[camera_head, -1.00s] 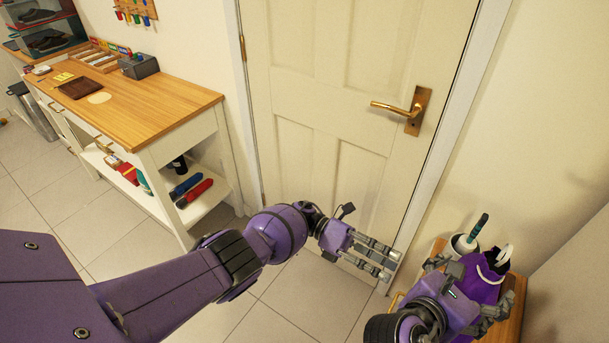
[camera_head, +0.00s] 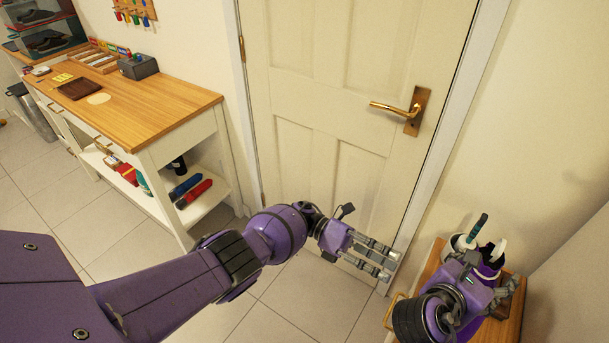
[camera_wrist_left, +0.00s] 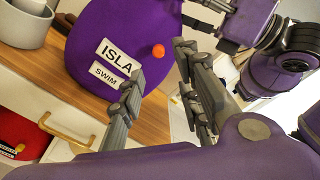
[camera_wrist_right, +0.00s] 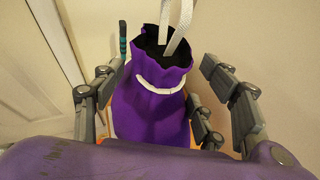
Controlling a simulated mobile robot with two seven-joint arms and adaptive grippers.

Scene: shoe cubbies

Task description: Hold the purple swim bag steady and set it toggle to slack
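The purple swim bag stands on a wooden-topped unit at the lower right of the head view, mostly hidden by my right gripper. In the right wrist view the bag (camera_wrist_right: 150,112) has a black-lined open mouth, a white cord and white straps. In the left wrist view the bag (camera_wrist_left: 120,25) carries "ISLA" and "SWIM" labels and a small orange ball (camera_wrist_left: 158,50), perhaps the toggle. My right gripper (camera_wrist_right: 162,68) is open, its fingers on either side of the bag; contact is unclear. My left gripper (camera_head: 390,265) is open and empty, left of the bag.
A pot (camera_head: 461,243) with a dark-handled item stands beside the bag. The wall is close behind and right. A closed door (camera_head: 330,100) with a brass handle is ahead. A wooden-topped bench (camera_head: 150,105) stands at left. The floor between is clear.

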